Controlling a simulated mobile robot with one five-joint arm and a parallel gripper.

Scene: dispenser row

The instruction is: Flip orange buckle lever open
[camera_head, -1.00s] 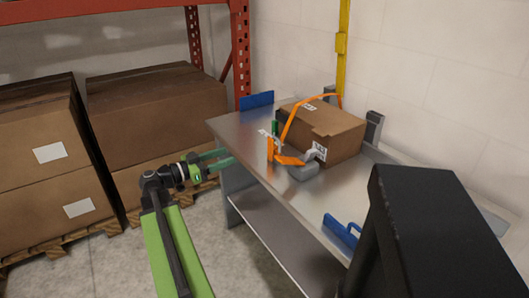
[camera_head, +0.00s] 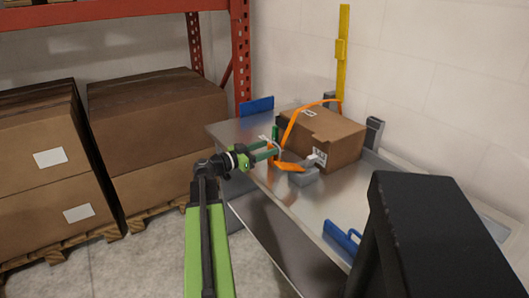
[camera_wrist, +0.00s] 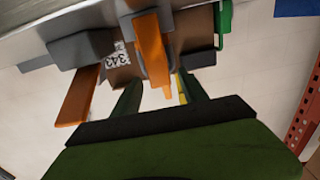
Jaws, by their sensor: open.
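The orange buckle lever (camera_wrist: 152,50) stands upright at the near edge of the steel table. In the wrist view it shows large, between and just beyond my fingertips. In the head view only a small part of the lever (camera_head: 270,146) shows, as my fingers cover the rest. My gripper (camera_head: 275,150) is open, its green fingers at the lever. In the wrist view the gripper's fingertips (camera_wrist: 157,85) lie either side of the lever's free end; contact cannot be told. A second orange piece (camera_head: 288,166) lies low beside the grey block (camera_head: 303,178).
A cardboard box (camera_head: 335,140) with an orange strap (camera_head: 289,128) over it sits behind. A green upright part (camera_head: 275,132) stands close by the lever. A blue handle (camera_head: 343,238) is at the table's front. Bare steel tabletop (camera_head: 320,200) lies right of the grey block.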

